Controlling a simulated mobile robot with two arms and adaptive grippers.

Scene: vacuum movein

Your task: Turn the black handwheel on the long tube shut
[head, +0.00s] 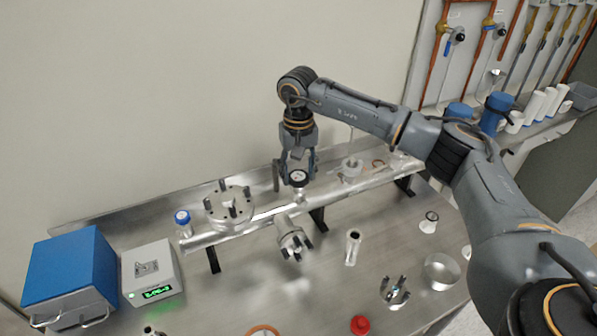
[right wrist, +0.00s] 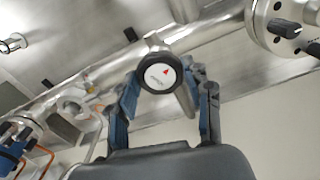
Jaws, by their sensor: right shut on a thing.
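The long tube (head: 345,191) is a shiny metal pipe running across the bench on dark supports; it also crosses the right wrist view (right wrist: 222,52). On it stands the black handwheel (head: 298,179), a round black rim with a white face. My left gripper is not in view.
A flanged round chamber (head: 230,208) and a blue-capped part (head: 183,220) stand left of the handwheel. A blue box (head: 72,272) and a grey box with a green display (head: 151,268) are at the left. Several loose parts, including a red cap (head: 361,325), lie in front.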

